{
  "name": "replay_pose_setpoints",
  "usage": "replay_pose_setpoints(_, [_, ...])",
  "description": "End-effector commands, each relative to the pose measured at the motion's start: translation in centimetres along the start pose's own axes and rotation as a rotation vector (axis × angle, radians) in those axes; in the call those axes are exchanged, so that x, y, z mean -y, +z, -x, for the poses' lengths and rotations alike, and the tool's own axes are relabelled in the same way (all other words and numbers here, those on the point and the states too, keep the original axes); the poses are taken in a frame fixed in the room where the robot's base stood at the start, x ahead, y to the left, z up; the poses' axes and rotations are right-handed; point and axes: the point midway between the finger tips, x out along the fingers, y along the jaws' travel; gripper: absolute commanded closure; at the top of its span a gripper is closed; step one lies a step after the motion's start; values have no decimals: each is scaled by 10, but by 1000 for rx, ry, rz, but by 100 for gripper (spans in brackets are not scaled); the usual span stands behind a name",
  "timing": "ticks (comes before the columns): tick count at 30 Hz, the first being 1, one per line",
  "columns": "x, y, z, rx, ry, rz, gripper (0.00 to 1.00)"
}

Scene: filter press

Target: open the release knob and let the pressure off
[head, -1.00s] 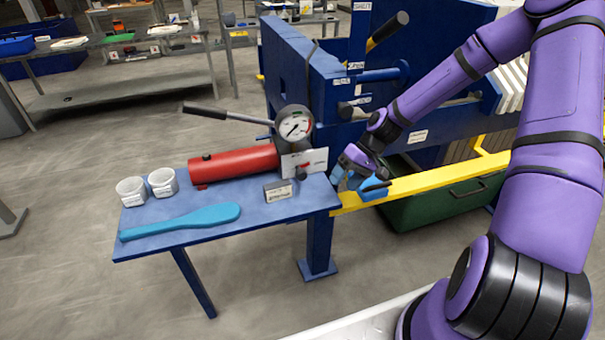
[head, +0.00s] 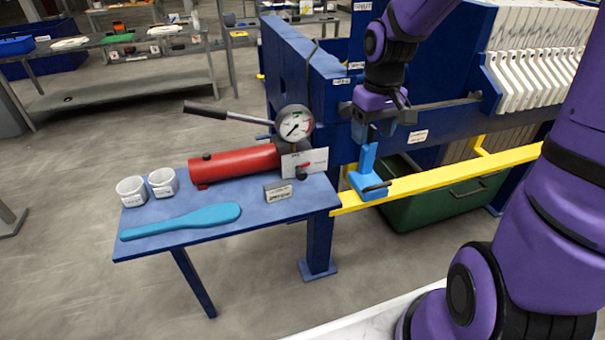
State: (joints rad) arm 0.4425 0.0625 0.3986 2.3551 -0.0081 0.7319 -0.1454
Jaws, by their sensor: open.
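The red hand pump (head: 235,165) lies on the blue side table, with a round pressure gauge (head: 294,124) above its right end. The gauge needle is too small to read surely. My gripper (head: 380,123) is open, pointing down to the right of the gauge and knob, apart from both. It is just above a light blue upright bracket (head: 368,160); I cannot tell whether they touch.
The blue table (head: 150,240) also holds two white cups (head: 131,191), a light blue paddle (head: 185,221) and a small labelled block (head: 278,191). The pump's lever (head: 225,114) sticks out left. A yellow rail (head: 450,178) and green bin (head: 445,207) lie right, below the blue press frame.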

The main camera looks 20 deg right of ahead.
Motion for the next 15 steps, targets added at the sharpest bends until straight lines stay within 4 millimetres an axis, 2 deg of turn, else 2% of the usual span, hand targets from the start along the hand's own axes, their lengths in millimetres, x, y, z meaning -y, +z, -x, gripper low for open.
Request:
replay_pose_setpoints(1, [4, 6, 14, -24, 22, -1, 36])
replay_pose_setpoints(9, [18, 44, 72, -139, 94, -30, 36])
replay_pose_setpoints(15, [26, 68, 98, -211, 106, -48, 36])
